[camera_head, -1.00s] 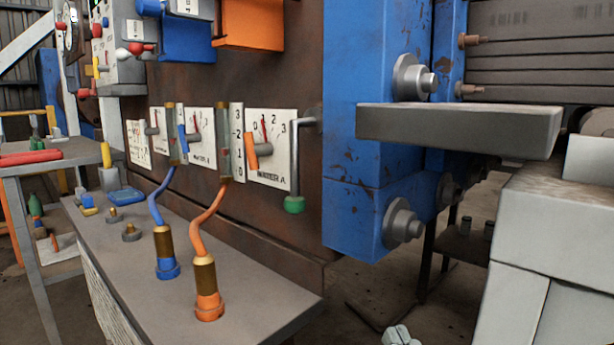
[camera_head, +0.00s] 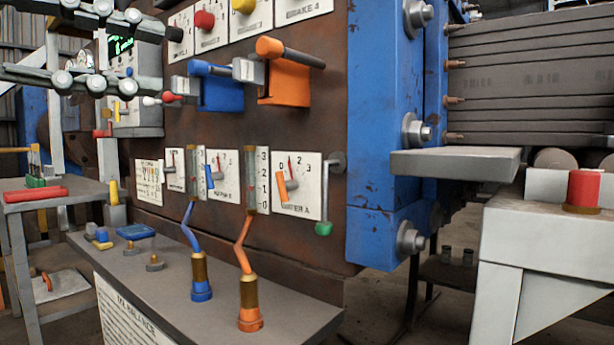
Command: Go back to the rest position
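My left gripper (camera_head: 172,60) comes in from the left edge at the upper left. Its two dark, jointed fingers with pale round pivots are spread apart, one above the other, and nothing shows between them. It is in front of the brown machine panel, to the left of the blue lever box (camera_head: 222,94); I cannot tell whether it touches anything. My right gripper is not in view.
The brown panel (camera_head: 300,120) also carries an orange lever box (camera_head: 288,84) and dials. A grey bench (camera_head: 120,284) with blue and orange hoses stands below.

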